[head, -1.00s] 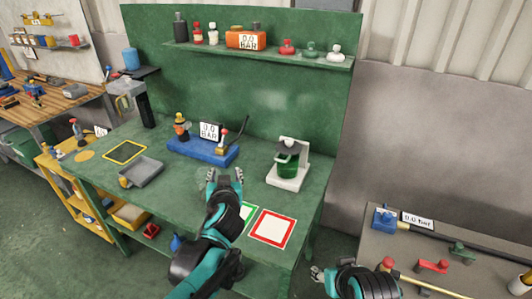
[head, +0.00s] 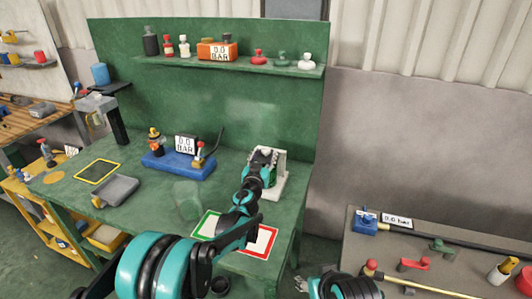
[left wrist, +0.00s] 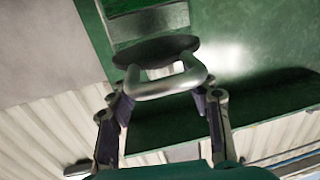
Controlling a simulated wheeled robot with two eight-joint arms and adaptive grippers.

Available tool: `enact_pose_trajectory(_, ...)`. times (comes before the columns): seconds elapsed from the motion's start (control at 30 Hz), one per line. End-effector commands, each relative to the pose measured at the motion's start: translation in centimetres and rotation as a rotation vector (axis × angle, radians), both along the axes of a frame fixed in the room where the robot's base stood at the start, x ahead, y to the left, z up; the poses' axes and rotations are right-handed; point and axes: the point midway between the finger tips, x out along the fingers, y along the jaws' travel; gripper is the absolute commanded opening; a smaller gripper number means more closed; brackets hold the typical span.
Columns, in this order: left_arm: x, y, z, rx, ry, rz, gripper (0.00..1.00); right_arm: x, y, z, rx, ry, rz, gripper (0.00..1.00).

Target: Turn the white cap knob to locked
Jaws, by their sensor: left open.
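A white stand (head: 279,180) at the right end of the green bench holds a green jar (head: 269,177), now mostly hidden behind my left arm. In the left wrist view a pale, handle-shaped knob (left wrist: 165,87) rises from a dark round cap (left wrist: 155,50). My left gripper (head: 262,156) is at the top of the stand. In the left wrist view its open fingers (left wrist: 163,112) lie on either side of the knob, and I cannot tell whether they touch it. My right gripper (head: 301,284) is low at the bottom edge, away from the bench, its fingers unclear.
A blue base with a gauge (head: 178,164) stands left of the stand. A grey tray (head: 116,190) lies further left. Green-framed and red-framed (head: 268,240) mats lie at the front. A shelf (head: 230,64) with several small items runs above.

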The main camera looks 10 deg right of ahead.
Motion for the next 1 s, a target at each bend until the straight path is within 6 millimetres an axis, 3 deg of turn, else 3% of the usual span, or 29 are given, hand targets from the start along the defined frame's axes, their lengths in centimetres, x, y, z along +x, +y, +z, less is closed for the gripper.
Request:
enact_pose_trajectory(0.23,2.9,-1.0,-0.1,0.001,0.0,0.001,0.49,0.0,0.0,-0.9,0.0,0.0,0.0,0.49)
enact_pose_trajectory(0.57,3.3,-1.2,0.1,0.001,0.0,0.001,0.49,0.0,0.0,-0.9,0.0,0.0,0.0,0.49)
enact_pose_trajectory(0.7,3.3,-1.2,0.1,0.001,0.0,0.001,0.12,0.0,0.0,-0.9,0.0,0.0,0.0,0.49)
enact_pose_trajectory(0.77,3.3,-1.2,0.1,0.001,0.0,0.001,0.0,0.0,0.0,-0.9,0.0,0.0,0.0,0.49)
enact_pose_trajectory(1.0,3.4,-1.1,0.3,-0.002,-0.009,-0.024,0.0,0.0,0.0,-0.8,0.0,0.0,0.0,0.49)
